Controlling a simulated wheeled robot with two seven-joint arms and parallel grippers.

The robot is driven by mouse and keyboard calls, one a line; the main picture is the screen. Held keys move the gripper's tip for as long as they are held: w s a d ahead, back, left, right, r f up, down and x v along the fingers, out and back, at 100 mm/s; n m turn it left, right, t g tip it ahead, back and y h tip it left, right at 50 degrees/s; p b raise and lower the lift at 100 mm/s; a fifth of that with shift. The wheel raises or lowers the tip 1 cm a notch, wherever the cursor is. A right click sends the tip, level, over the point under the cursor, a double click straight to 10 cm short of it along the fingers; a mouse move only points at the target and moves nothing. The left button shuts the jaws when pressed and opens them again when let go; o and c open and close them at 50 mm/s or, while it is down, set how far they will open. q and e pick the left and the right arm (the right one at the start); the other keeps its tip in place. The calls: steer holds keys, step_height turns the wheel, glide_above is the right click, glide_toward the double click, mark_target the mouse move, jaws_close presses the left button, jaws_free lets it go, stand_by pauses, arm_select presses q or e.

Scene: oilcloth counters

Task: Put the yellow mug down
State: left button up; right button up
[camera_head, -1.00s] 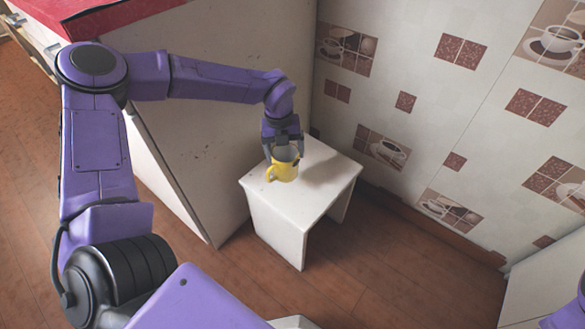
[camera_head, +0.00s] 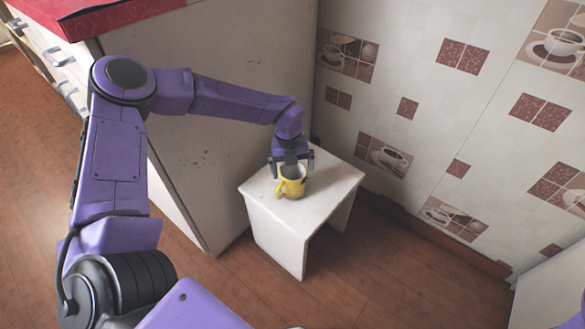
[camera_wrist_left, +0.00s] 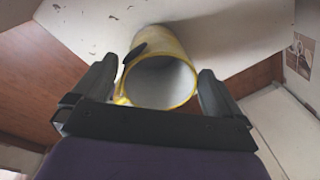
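The yellow mug (camera_head: 292,187) stands upright on the small white stool (camera_head: 318,205), close to its left side, with its handle towards the lower left. My left gripper (camera_head: 292,160) is right above the mug with its fingers spread on either side of the rim. In the left wrist view, the mug (camera_wrist_left: 173,52) shows its open, empty mouth between the two fingers of the gripper (camera_wrist_left: 158,88). Narrow gaps show beside the rim, so the gripper looks open. My right gripper is out of view.
A cabinet side (camera_head: 215,140) with a red top (camera_head: 85,15) stands close left of the stool. A tiled wall (camera_head: 430,120) is behind and to the right. The stool's top has bare room right of the mug. Brown floor (camera_head: 370,270) lies in front.

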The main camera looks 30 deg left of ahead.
arm_select(q)
step_height(320, 180, up, 12)
steer(key=a+p, duration=0.1)
steer(key=p, duration=0.2)
steer(key=shift+s+r+p, duration=0.15)
steer(key=shift+p, duration=0.2)
